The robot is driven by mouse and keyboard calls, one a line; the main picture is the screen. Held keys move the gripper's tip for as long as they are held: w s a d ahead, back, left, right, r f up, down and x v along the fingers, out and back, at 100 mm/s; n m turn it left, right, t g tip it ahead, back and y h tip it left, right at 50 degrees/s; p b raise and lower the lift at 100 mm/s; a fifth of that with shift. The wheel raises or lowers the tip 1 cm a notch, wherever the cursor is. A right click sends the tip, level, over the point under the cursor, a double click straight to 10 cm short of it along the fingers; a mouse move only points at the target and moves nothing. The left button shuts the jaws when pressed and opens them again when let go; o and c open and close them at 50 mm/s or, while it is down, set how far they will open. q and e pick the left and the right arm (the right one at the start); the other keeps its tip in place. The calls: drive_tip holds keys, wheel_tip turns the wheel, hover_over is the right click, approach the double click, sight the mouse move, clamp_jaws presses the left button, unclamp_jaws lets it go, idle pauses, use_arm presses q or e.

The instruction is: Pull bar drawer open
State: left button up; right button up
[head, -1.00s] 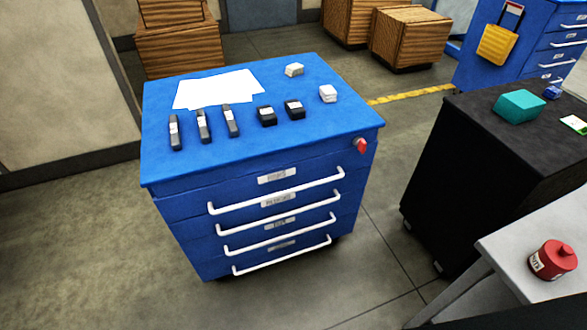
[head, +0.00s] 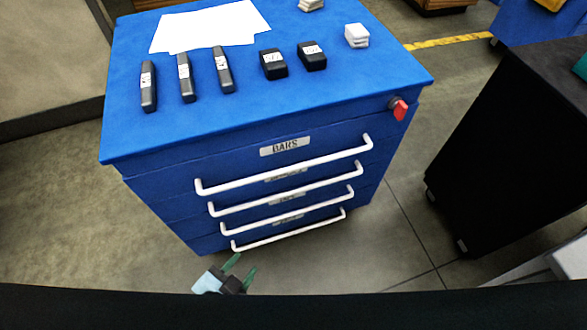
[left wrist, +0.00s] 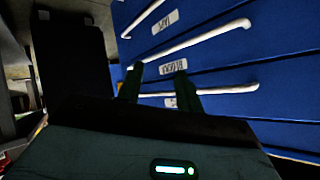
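The blue cabinet (head: 150,190) has several shut drawers with white bar handles. The top drawer carries the label BARS (head: 285,146), and its long white handle (head: 290,166) runs across the front. My left gripper (head: 241,267) is open and empty at the bottom of the head view, below and in front of the cabinet front, apart from the handles. In the left wrist view its two dark green fingers (left wrist: 160,80) stand apart before the drawer fronts, with white handles (left wrist: 190,44) and labels. I cannot tell which drawer they face. My right gripper is not in view.
On the cabinet top lie white papers (head: 210,27), several dark labelled bars (head: 185,78), black blocks (head: 273,64) and white blocks (head: 357,36). A red key (head: 400,109) sticks out at the upper right corner. A black cabinet (head: 515,140) stands to the right, with floor between.

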use_arm(q)
drive_tip(key=w+d+r+m+t+h+b, duration=0.1)
drive_tip(key=w+d+m+b, duration=0.25)
drive_tip(key=w, duration=0.25)
drive_tip(key=w+d+m+t+h+b, duration=0.1)
drive_tip(key=w+d+m+b, duration=0.1)
drive_tip(key=w+m+b, duration=0.3)
drive_tip(key=m+t+h+b, duration=0.1)
drive_tip(key=m+t+b, duration=0.1)
drive_tip(key=m+b, duration=0.2)
approach(293, 167)
drive_tip(key=w+f, duration=0.1)
drive_tip(key=w, duration=0.1)
drive_tip(key=shift+s+d+b+x, duration=0.1)
drive_tip(key=shift+d+b+x, duration=0.1)
drive_tip(key=shift+x, duration=1.2)
drive_tip(key=shift+s+d+b+x, duration=0.1)
drive_tip(key=shift+b+x, duration=0.1)
drive_tip(key=shift+x, duration=1.2)
drive_tip(key=shift+d+b+x, duration=0.1)
drive_tip(key=shift+b+x, duration=0.1)
drive_tip(key=shift+x, duration=1.15)
drive_tip(key=shift+c, duration=0.4)
clamp_jaws()
